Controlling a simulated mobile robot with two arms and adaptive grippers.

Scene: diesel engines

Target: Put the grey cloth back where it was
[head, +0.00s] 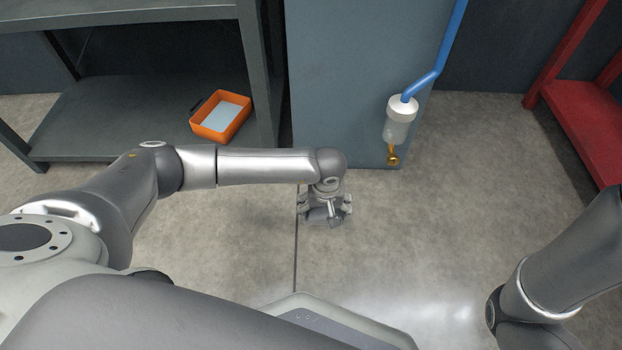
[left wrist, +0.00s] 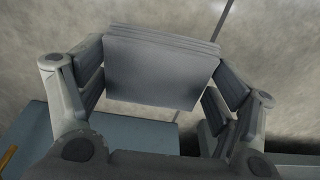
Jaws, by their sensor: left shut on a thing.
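The grey cloth (left wrist: 160,70) shows in the left wrist view as a folded, layered block. It is between the two fingers of my left gripper (head: 325,210), which is shut on it. In the head view the gripper points down over the concrete floor, in front of the blue-grey cabinet. The cloth is hard to tell from the gripper there. My right gripper is out of view; only part of my right arm shows at the right edge.
An orange tray (head: 221,117) with a pale blue bottom sits on the lower shelf of a dark grey rack (head: 120,110) at left. A filter bowl (head: 398,122) with a blue pipe (head: 440,60) is on the cabinet (head: 340,80). A red frame (head: 580,115) stands at right. Floor between is clear.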

